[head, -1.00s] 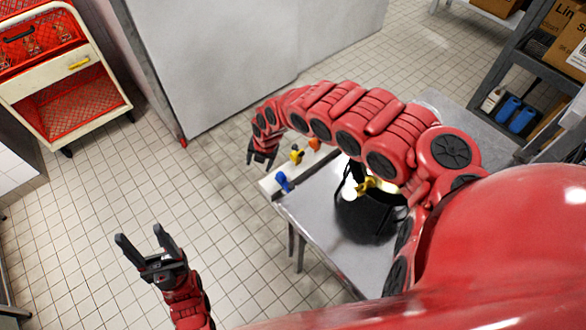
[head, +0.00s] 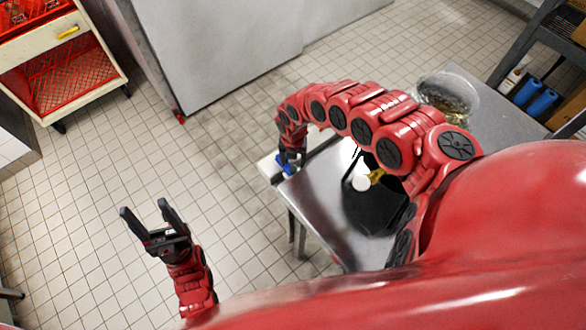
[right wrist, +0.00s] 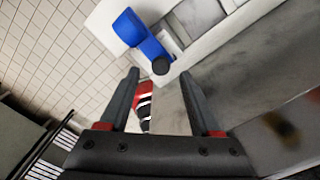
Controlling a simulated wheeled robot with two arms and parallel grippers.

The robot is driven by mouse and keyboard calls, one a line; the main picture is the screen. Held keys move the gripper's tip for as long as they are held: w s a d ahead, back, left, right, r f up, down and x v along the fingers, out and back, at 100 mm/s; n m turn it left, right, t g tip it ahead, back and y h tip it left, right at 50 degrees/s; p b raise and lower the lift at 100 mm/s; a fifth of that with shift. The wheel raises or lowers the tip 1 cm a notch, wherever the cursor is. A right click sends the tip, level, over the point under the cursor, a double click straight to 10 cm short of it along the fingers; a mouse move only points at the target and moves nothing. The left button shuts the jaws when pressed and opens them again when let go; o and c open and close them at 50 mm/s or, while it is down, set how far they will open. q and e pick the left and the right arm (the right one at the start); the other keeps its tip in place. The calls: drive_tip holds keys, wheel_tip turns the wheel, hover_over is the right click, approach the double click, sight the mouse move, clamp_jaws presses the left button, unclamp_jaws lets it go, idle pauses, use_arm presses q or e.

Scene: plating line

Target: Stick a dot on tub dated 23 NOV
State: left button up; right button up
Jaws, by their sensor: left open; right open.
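My right gripper (head: 291,158) is open at the table's far left corner, close to a blue knob-like piece (head: 284,166) on a white strip. In the right wrist view the blue piece (right wrist: 140,36) is just beyond the open, empty fingers (right wrist: 160,74); I cannot tell whether they touch it. My left gripper (head: 143,207) is open and empty over the floor. A clear round tub (head: 447,92) with dark yellowish contents stands at the table's back right. No date is readable, and I cannot make out a dot sticker.
The metal table (head: 318,208) is partly hidden by my right arm. A red-and-white cart (head: 62,85) stands at the far left. The floor at the left is clear.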

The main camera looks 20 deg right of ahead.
sight(293, 168)
drive_tip(key=shift+a+f, duration=0.15)
drive_tip(key=shift+f, duration=0.5)
drive_tip(key=shift+d+f, duration=0.25)
drive_tip(key=shift+f, duration=0.85)
drive_tip(key=shift+r, duration=0.1)
clamp_jaws()
